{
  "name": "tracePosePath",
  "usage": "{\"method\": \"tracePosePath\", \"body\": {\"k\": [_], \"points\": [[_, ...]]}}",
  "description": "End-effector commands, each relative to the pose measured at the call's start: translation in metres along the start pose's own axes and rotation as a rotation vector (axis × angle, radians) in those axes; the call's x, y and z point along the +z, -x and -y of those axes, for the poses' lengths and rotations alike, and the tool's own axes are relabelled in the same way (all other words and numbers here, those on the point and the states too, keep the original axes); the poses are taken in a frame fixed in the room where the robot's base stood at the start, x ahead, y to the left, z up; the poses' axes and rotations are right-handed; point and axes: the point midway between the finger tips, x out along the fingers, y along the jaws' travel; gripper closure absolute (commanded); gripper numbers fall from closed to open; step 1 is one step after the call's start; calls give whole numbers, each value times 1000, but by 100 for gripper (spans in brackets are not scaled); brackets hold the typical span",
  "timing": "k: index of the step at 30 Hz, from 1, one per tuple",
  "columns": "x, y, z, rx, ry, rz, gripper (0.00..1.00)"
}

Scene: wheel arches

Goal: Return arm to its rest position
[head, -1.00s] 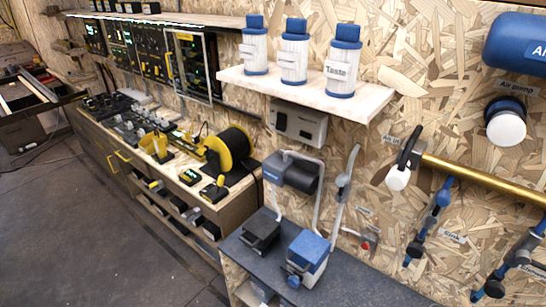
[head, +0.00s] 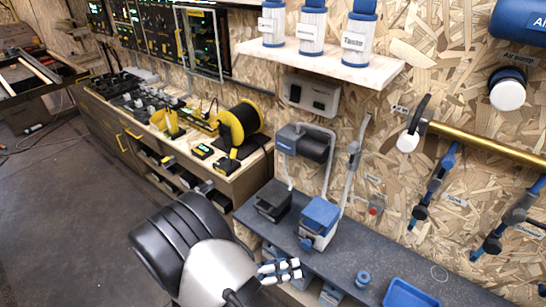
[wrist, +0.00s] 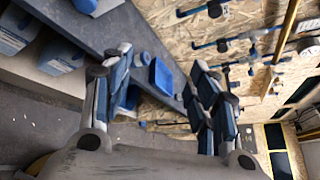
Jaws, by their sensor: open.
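My gripper (head: 285,270) is at the bottom centre of the head view, at the end of my black and light-grey arm. It is in front of the dark counter's front edge and looks empty. In the wrist view, my gripper (wrist: 160,85) has its two blue-and-grey fingers spread wide apart with nothing between them. The counter (wrist: 95,38) and a blue tray (wrist: 161,76) show beyond the fingers.
The dark counter (head: 345,260) carries a blue-topped device (head: 320,220), a dark box (head: 272,198) and a blue tray (head: 408,294). A shelf (head: 320,60) with white canisters is on the wall above. A workbench (head: 240,180) stands to the left. The floor (head: 70,220) at left is clear.

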Motion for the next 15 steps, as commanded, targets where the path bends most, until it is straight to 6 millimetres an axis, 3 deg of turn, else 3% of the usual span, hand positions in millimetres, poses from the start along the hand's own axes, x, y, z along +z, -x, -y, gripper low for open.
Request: {"method": "tracePosePath", "body": {"k": [1,6,15], "points": [[12,-4,22,3,-112,-84,46],[27,-16,86,-8,-475,-343,46],[26,-21,188,-87,-1137,-771,46]]}}
